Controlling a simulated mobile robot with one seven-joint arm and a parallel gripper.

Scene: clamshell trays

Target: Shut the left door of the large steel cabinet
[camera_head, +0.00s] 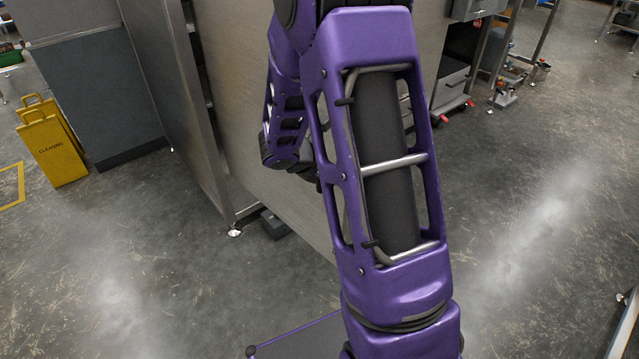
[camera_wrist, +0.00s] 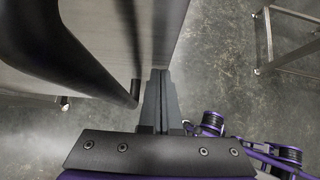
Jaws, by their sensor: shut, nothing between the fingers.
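The large steel cabinet (camera_head: 160,80) stands at the left of the head view, with a dark gap showing shelves inside. A broad grey door panel (camera_head: 240,110) stands ajar beside this gap and reaches behind my purple arm. In the wrist view, a steel panel (camera_wrist: 95,55) fills the upper left, with a thick black bar handle (camera_wrist: 55,50) and a thinner dark bar (camera_wrist: 132,45). My gripper (camera_wrist: 159,75) is shut and empty, its tips close beside the panel's right edge; contact cannot be told. In the head view my arm hides the gripper.
A yellow cleaning sign (camera_head: 52,148) stands on the floor at the left. A dark grey partition (camera_head: 95,85) is behind it. A wheeled unit (camera_head: 450,85) stands at the upper right. The concrete floor at the right (camera_head: 560,170) is clear.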

